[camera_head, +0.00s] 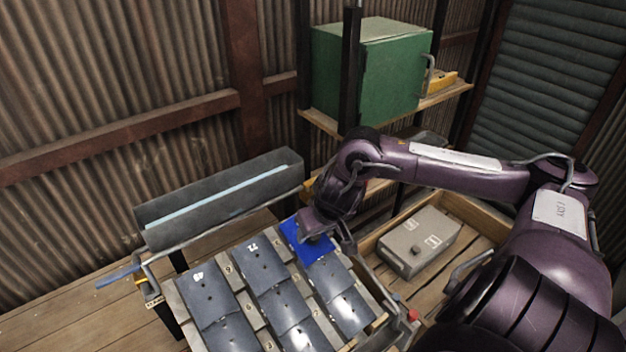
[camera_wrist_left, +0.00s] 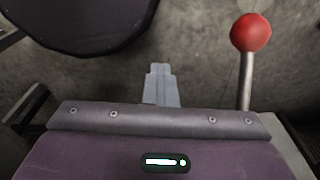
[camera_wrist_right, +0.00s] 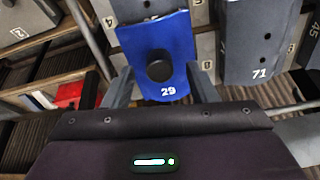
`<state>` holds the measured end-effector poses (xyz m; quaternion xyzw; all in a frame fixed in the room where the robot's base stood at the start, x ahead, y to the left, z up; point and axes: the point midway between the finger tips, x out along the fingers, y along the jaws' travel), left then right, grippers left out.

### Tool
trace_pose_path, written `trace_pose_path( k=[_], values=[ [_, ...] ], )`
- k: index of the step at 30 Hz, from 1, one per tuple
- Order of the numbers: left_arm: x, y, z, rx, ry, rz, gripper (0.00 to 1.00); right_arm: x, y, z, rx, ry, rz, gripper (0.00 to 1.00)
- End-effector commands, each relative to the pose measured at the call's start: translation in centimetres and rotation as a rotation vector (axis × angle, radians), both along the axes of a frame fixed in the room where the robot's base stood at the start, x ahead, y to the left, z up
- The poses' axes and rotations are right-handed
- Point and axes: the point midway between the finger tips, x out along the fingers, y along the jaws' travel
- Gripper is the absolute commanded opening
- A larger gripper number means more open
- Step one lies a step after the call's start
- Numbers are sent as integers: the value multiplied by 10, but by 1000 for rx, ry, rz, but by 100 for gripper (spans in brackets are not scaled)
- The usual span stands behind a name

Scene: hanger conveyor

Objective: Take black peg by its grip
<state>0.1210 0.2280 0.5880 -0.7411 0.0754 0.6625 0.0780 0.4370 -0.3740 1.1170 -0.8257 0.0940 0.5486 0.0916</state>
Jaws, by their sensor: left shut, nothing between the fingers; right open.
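The black peg (camera_wrist_right: 160,68) shows in the right wrist view as a round dark knob on a blue plate (camera_wrist_right: 167,38) marked 29. My right gripper (camera_wrist_right: 160,84) is open, with one finger on each side of the blue plate's lower part and the peg between them in the picture. I cannot tell whether the fingers touch anything. In the head view the right gripper hangs over the blue plate (camera_head: 294,236) and partly hides it. My left gripper (camera_wrist_left: 160,84) is shut and empty in the left wrist view, and I do not make it out in the head view.
Several grey-blue plates (camera_head: 260,272) hang on the slanted rack around the blue one. A red-knobbed lever (camera_wrist_left: 250,34) stands near my left gripper. A grey box (camera_head: 420,242) sits in a wooden tray at right. A green cabinet (camera_head: 390,75) stands on the shelf behind.

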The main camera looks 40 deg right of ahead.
Motion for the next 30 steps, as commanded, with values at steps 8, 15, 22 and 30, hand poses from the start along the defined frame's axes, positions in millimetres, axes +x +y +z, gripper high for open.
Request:
trace_pose_path(
  k=[8, 15, 22, 30],
  values=[
    [-8, 2, -29, 3, 13, 2, 0, 9, -1, -25, 1, -2, -1, 52],
    [-17, 3, -28, 4, 25, 3, 0, 9, -1, -24, 0, 0, 0, 52],
    [-16, 3, -28, 4, 24, 3, 0, 9, -1, -25, 0, 0, -1, 24],
    [-15, 3, -28, 5, 22, 4, 0, 8, 0, -27, 2, 6, 0, 6]
  ],
)
